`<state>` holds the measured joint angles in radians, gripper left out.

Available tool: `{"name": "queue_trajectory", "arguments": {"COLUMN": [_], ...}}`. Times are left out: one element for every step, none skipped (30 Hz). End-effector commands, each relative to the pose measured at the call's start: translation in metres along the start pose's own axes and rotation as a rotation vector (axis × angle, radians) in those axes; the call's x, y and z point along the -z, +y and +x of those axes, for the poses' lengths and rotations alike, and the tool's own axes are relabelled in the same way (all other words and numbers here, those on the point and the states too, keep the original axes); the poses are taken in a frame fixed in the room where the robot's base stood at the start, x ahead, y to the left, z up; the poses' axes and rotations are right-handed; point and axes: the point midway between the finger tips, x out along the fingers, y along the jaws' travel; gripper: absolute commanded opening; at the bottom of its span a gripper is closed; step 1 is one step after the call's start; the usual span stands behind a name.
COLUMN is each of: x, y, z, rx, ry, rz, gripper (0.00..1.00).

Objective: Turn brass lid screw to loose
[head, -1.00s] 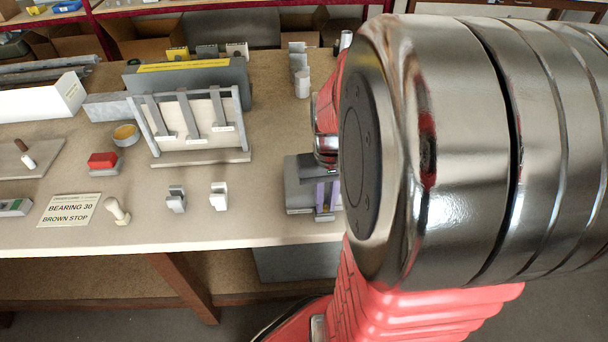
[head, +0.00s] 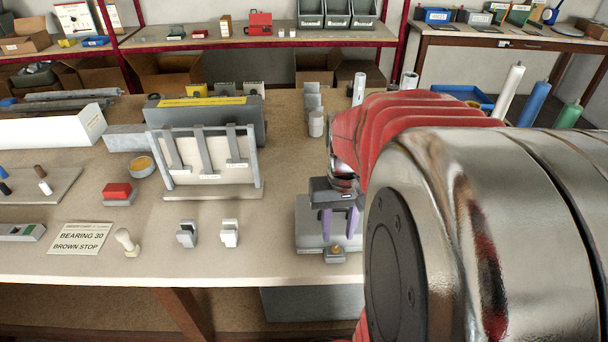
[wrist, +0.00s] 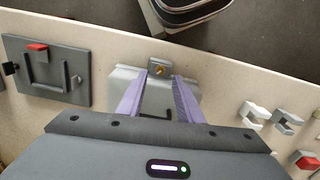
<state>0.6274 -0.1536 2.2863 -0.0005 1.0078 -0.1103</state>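The brass lid screw (wrist: 159,70) sits in a small dark block at the edge of a grey box (wrist: 125,77), seen in the wrist view. In the head view the screw (head: 336,248) is a small brass spot at the front of the grey box (head: 310,232). My gripper (wrist: 148,78) has two purple fingers spread apart on either side of the box's middle, with the screw between and just beyond the tips. In the head view my gripper (head: 340,230) points down over the box. Contact with the box cannot be told.
Two grey-white clips (head: 208,233) and a pale knob (head: 127,242) stand left of the box. Behind them is a rack with hanging strips (head: 210,160). A dark plate with a red block (wrist: 45,70) lies left in the wrist view. The bench's front edge is close.

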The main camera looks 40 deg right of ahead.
Motion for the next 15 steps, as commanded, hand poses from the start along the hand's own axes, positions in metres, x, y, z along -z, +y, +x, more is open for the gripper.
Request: {"name": "queue_trajectory", "arguments": {"x": [0.0, 0.001, 0.001, 0.0, 0.0, 0.0, 0.0, 0.0, 0.0, 0.0, 0.0, 0.0, -0.001, 0.0, -0.001], "y": [0.0, 0.0, 0.0, 0.0, 0.0, 0.0, 0.001, 0.001, 0.001, 0.001, 0.001, 0.001, 0.001, 0.001, 0.001], "z": [-0.01, -0.015, -0.022, -0.028, -0.033, -0.04, -0.045, -0.051, -0.057, -0.062, -0.067, -0.072, -0.076, -0.079, -0.083], "rx": [0.0, -0.001, -0.001, -0.001, -0.001, -0.001, -0.001, -0.001, -0.001, -0.001, -0.001, -0.001, -0.001, -0.001, -0.001], "ry": [0.003, 0.004, 0.004, 0.003, 0.003, 0.003, 0.004, 0.004, 0.004, 0.002, 0.002, 0.002, 0.001, 0.002, 0.001], "rz": [0.0, 0.0, 0.0, 0.0, 0.0, 0.0, 0.0, 0.0, 0.0, 0.0, 0.0, 0.0, 0.0, 0.0, 0.0], "gripper": [0.33, 0.33, 0.33, 0.33, 0.33, 0.33, 0.33, 0.33, 0.33, 0.33, 0.33, 0.33, 0.33, 0.33, 0.33]}}
